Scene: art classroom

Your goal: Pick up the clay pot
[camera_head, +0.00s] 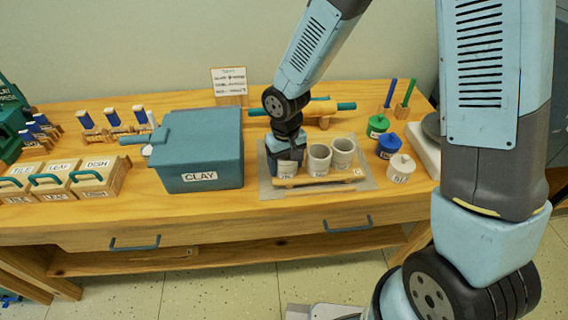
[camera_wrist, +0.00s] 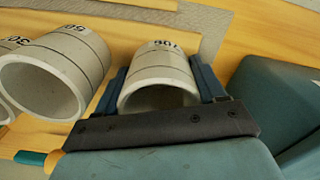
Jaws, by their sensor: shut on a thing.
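My gripper (camera_head: 286,160) is lowered over the leftmost of three grey cylindrical pots on a grey mat (camera_head: 272,192). In the wrist view its two blue fingers (camera_wrist: 160,88) are on either side of this grey pot (camera_wrist: 158,70), shut on it. The pot has dark lettering on its side that I cannot read surely. In the head view the gripper mostly hides it, and it appears upright at mat level. The other two grey pots, the middle one (camera_head: 319,160) and the right one (camera_head: 343,153), stand just to the right. No other clay pot is clear.
A teal bin marked CLAY (camera_head: 199,150) stands close on the left. A wooden strip (camera_head: 318,181) lies in front of the pots. A rolling pin (camera_head: 318,108) lies behind. Green (camera_head: 377,125), blue (camera_head: 388,146) and white (camera_head: 401,168) lidded jars stand at right.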

